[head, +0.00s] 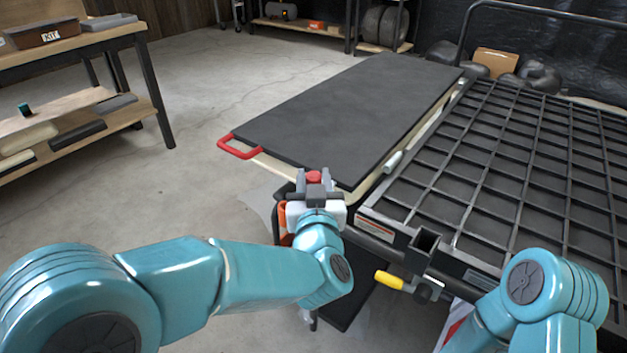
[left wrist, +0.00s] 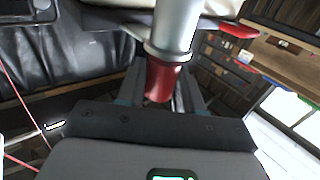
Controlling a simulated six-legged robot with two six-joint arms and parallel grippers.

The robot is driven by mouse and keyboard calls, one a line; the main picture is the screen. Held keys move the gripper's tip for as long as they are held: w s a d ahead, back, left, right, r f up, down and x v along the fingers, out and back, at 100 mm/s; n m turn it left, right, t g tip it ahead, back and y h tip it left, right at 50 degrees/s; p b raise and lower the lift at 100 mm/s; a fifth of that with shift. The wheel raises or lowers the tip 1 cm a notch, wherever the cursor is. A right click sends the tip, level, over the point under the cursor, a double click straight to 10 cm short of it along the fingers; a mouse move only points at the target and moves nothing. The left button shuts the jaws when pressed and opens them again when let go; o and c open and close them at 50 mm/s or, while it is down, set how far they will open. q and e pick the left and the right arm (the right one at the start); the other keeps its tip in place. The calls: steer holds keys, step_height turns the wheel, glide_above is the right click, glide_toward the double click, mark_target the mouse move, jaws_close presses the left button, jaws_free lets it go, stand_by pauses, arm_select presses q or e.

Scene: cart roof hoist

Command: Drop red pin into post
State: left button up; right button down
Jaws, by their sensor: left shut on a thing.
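My left gripper (head: 314,188) is shut on the red pin (head: 314,176), whose red end shows between the jaws in the head view. In the left wrist view the pin (left wrist: 163,78) shows a red end and a thick silver shaft with a collar; its far end runs out of the picture. A dark square open-topped tube (head: 424,243), which looks like the post, stands on the cart's near edge. The gripper is to its left, and the pin is apart from it. My right gripper is out of view.
A dark panel (head: 350,110) with a red handle (head: 238,147) lies beyond the gripper. A black grid rack (head: 530,150) spans the right. A yellow-handled lever (head: 390,280) sits below the tube. A wooden shelf bench (head: 90,40) stands at left; the floor between is clear.

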arm_select(q)
steer(key=shift+f, duration=0.2)
steer(key=o, duration=1.1)
steer(key=shift+r, duration=0.1)
step_height(320, 180, up, 4)
steer(key=p, duration=0.3)
steer(key=shift+r+p, duration=0.2)
steer(key=shift+p, duration=0.1)
steer(key=shift+f+b, duration=0.1)
steer(key=shift+b, duration=0.25)
step_height(320, 180, up, 6)
steer(key=p, duration=0.5)
